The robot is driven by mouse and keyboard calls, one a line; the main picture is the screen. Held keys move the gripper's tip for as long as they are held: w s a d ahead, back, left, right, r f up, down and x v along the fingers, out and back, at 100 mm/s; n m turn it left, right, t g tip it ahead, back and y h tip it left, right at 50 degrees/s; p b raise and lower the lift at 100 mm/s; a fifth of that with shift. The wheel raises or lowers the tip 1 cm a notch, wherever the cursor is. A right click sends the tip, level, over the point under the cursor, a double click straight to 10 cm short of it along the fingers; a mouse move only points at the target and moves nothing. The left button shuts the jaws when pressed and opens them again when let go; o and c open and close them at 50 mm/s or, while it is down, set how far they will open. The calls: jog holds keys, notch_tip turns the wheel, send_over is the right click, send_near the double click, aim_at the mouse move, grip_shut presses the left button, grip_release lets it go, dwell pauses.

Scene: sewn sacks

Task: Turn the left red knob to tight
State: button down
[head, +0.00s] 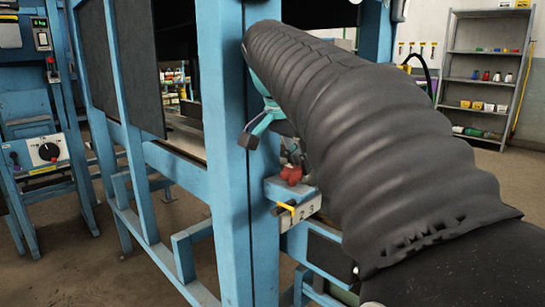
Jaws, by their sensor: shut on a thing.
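One red knob (291,174) shows on a small blue bracket (280,188) fixed to the blue post of the frame. A plate marked 1 2 3 (302,212) and a yellow lever (287,207) sit just below it. My gripper (288,153), with teal and dark parts, is at the knob, coming from above. It is shut on the red knob; its fingertips are small and partly hidden by my dark sleeved arm. Any other red knob is hidden, and the knob's exact angle cannot be told.
The blue post (228,150) stands close to the left of my gripper. Blue lower rails (185,250) stick out at the bottom. A control cabinet with a black dial (48,151) is at the far left. A grey shelf (485,70) stands at the back right, with open floor before it.

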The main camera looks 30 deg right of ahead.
aim_at(290, 168)
jog(key=shift+s+a+f, duration=0.1)
jog(key=shift+a+f, duration=0.1)
jog(key=shift+f, duration=0.05)
jog(key=c, duration=1.1)
grip_release()
jog(key=shift+a, duration=0.1)
jog(key=shift+c, duration=0.2)
jog(key=shift+a, duration=0.1)
jog(key=shift+d+r, duration=0.2)
jog(key=shift+r, duration=0.25)
jog(key=v, duration=0.4)
jog(key=shift+a+r, duration=0.2)
jog(key=shift+a, duration=0.25)
jog(key=s+a, duration=0.1)
jog(key=a, duration=0.2)
jog(key=s+a, duration=0.1)
jog(key=a, duration=0.3)
jog(key=s+a, duration=0.2)
jog(key=a, duration=0.2)
jog(key=shift+f, duration=0.1)
